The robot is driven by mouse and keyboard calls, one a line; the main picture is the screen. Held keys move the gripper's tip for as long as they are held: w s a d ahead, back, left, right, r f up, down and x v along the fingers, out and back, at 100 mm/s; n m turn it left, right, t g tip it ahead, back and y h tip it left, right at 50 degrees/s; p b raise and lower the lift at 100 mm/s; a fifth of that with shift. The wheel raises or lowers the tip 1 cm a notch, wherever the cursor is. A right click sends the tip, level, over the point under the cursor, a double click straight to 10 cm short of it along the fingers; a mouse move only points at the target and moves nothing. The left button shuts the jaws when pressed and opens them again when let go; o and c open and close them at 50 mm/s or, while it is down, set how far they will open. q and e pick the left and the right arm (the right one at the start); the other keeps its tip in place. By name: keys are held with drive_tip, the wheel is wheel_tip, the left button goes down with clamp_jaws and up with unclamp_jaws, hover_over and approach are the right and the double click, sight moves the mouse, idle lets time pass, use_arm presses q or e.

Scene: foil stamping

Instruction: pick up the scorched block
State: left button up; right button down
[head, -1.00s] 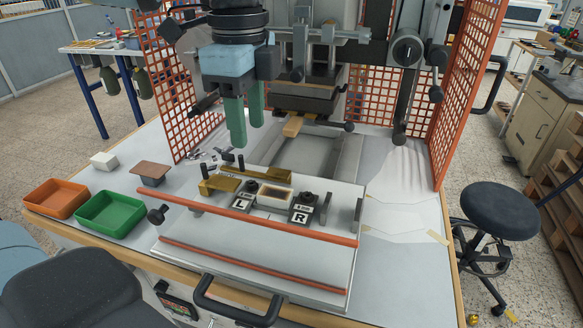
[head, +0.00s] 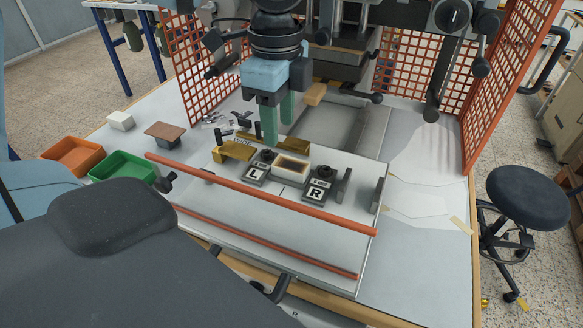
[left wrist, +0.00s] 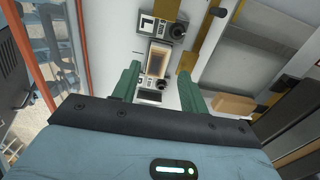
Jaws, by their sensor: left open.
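The scorched block (head: 292,167) is a small pale block with a browned top. It sits in the jig between the clamp marked L (head: 257,171) and the one marked R (head: 319,188). My left gripper (head: 278,133) is open, with green fingers pointing down, above and slightly behind the block in the head view. In the left wrist view, the block (left wrist: 158,60) shows between the two spread fingers (left wrist: 160,72), a dark scorch across its top. The fingers appear apart from it. My right gripper is in neither view.
An orange tray (head: 50,156) and a green tray (head: 104,163) stand at the left, near a white block (head: 121,121) and a brown-topped block (head: 165,131). Brass pieces (head: 232,151) flank the jig. A red rail (head: 250,195) crosses in front; the press stands behind.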

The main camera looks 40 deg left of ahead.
sight(281, 161)
use_arm(q)
drive_tip(key=shift+f, duration=3.75)
drive_tip(key=c, duration=0.8)
drive_tip(key=shift+o, duration=0.2)
wheel_tip(281, 161, up, 18)
